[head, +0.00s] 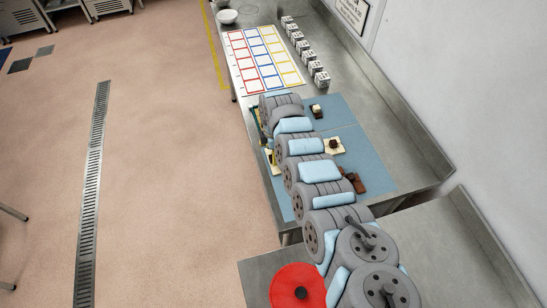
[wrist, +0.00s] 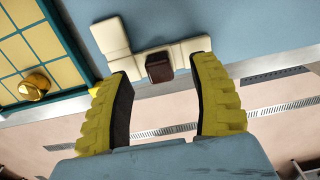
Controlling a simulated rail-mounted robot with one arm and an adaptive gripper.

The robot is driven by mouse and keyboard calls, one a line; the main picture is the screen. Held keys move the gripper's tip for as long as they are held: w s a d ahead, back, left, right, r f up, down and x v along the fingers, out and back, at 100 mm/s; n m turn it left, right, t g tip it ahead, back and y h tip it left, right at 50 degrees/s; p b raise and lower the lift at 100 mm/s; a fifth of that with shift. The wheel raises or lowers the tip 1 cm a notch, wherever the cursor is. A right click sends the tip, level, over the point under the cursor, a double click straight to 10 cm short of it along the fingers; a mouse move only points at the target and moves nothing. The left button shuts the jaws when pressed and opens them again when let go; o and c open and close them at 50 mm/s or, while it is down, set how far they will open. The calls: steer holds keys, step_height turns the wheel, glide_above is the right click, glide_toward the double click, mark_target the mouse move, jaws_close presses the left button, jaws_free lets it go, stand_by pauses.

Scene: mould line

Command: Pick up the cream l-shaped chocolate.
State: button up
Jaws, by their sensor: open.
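In the wrist view a cream l-shaped chocolate (wrist: 110,37) lies on the blue mat (wrist: 235,25), its blocks running down and then right. A dark brown cube (wrist: 159,67) shows over or against its lower arm; I cannot tell whether they are joined. My gripper (wrist: 161,68) is open, its yellow fingers on either side of the brown cube, with nothing held. The left fingertip shows close to the cream corner and the right one close to the cream right end; contact is unclear. In the head view my arm hides the gripper.
A coloured grid sheet (head: 263,58) is farther back.

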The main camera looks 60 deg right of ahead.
steer(key=shift+f+b, duration=0.3)
steer(key=shift+f, duration=1)
jaws_close()
